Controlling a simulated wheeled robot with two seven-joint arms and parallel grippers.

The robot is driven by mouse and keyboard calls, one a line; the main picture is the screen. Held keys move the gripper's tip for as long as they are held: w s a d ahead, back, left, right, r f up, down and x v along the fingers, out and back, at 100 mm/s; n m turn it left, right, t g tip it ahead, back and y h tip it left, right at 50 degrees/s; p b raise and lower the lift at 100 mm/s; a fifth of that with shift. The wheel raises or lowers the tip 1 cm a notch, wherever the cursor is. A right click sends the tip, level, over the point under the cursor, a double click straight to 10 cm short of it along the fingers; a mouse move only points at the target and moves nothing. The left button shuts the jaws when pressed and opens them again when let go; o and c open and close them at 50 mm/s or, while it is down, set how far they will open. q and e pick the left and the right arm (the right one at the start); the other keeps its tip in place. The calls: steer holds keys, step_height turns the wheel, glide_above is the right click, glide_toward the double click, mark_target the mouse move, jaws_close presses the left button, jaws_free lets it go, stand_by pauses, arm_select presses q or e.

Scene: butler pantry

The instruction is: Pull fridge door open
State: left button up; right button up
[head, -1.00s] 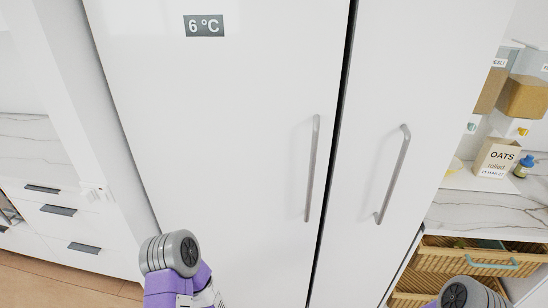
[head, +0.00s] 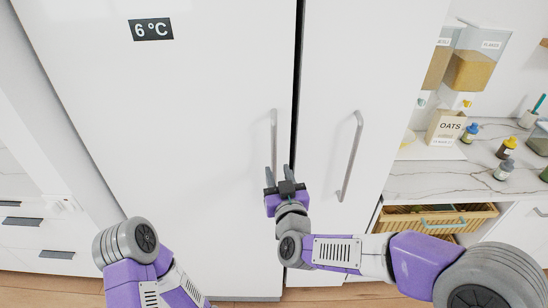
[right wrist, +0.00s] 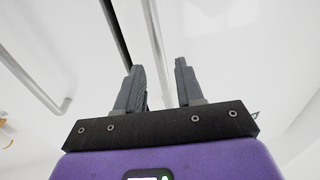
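The white fridge door (head: 200,130) with the "6 °C" display (head: 151,29) is shut. Its vertical bar handle (head: 274,135) is near its right edge. My right gripper (head: 279,172) is open at the lower end of this handle, fingers pointing up in the picture. In the right wrist view, the handle (right wrist: 153,25) runs between the spread fingers of the right gripper (right wrist: 159,66); I cannot tell whether they touch it. My left arm shows at lower left, but its gripper is out of view.
A second white door (head: 325,110) with its own slanted handle (head: 350,155) is just right of a dark gap. A counter (head: 430,180) with an oats box (head: 446,127) and small bottles stands further right. A wicker drawer (head: 435,218) is below it.

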mark_target(274, 162)
steer(key=w, duration=0.4)
steer(key=w+a, duration=0.1)
steer(key=w, duration=0.1)
steer(key=shift+f, duration=0.15)
jaws_close()
